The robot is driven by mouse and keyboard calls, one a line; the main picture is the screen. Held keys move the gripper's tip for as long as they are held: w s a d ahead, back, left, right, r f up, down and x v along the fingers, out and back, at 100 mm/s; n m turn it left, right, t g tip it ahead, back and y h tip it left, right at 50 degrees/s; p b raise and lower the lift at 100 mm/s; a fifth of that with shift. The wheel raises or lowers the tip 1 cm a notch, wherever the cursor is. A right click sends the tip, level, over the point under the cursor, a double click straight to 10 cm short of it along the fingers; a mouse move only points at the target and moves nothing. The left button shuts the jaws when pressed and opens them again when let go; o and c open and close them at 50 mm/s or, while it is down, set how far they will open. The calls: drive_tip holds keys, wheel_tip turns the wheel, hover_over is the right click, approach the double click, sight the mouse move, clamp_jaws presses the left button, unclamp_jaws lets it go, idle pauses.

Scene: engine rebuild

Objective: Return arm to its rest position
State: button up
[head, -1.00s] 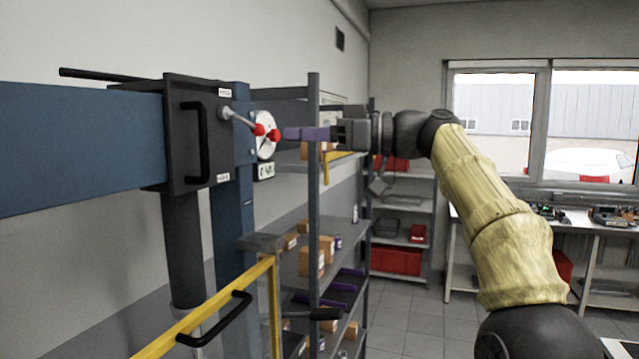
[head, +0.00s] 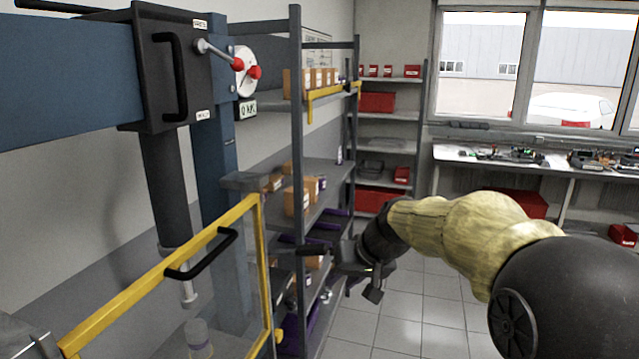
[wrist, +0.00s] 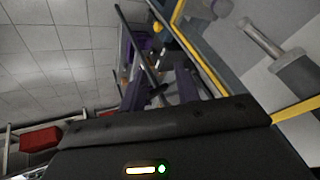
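My arm in its yellow sleeve reaches in from the right of the head view. My gripper (wrist: 160,88) shows two dark purple fingers in the wrist view with a gap between them, so it is open. A dark rod shows beyond the gap, and I see nothing held. The fingertips are hard to make out there.
The blue press frame (head: 60,75) with red-knobbed lever (head: 238,64) and yellow-framed guard (head: 165,285) stand left. Shelving (head: 297,150) with boxes stands behind my gripper. A workbench (head: 560,165) runs under the window. Floor (head: 400,310) is open below my arm.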

drive_tip(key=s+d+f+h, duration=0.1)
drive_tip(key=s+d+f, duration=0.2)
drive_tip(key=s+f, duration=0.2)
drive_tip(key=s+d+f+m+g+h, duration=0.1)
drive_tip(key=s+d+f+h, duration=0.1)
drive_tip(key=s+d+f, duration=0.2)
drive_tip(key=s+d+f+m+g+h, duration=0.1)
drive_tip(key=s+d+f, duration=0.2)
drive_tip(key=s+f, duration=0.4)
drive_tip(key=s, duration=0.3)
drive_tip(key=shift+s+d+f+h, duration=0.2)
drive_tip(key=shift+s+f+h, duration=0.2)
idle(0.6)
